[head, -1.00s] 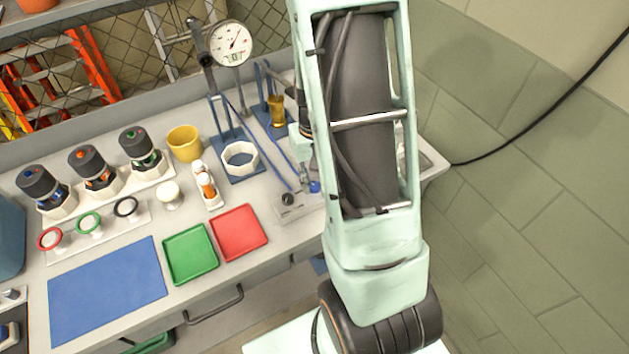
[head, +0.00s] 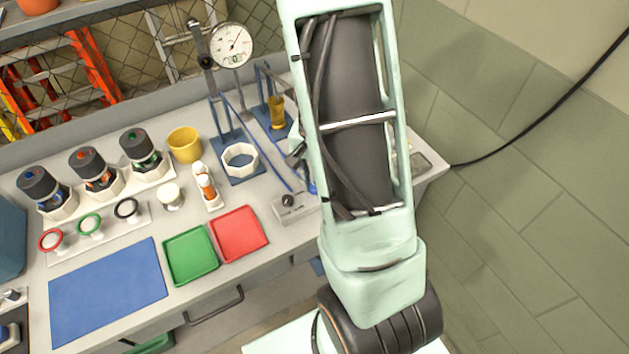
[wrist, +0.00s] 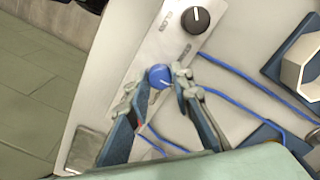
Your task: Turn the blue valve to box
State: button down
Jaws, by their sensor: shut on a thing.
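The blue valve (wrist: 159,76) is a small round blue knob on a pale panel in the wrist view. My gripper (wrist: 160,84) is at the blue valve, with one finger on each side, shut on it. A pale line shows on the knob's face. Small dark lettering is printed on the panel beside the knob, too blurred to read surely. In the head view my arm covers most of the valve area, and the knob itself is hidden there.
A black knob (wrist: 195,20) sits farther along the same panel. Blue tubes (wrist: 250,82) run right from near the valve. A white ring on a blue base (head: 240,158), a red tray (head: 238,234) and a green tray (head: 190,254) stand left of my arm.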

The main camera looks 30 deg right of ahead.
dwell(0.3)
jog(key=c, duration=1.7)
grip_release()
notch_tip(320, 180, up, 12)
jog(key=shift+r, duration=0.1)
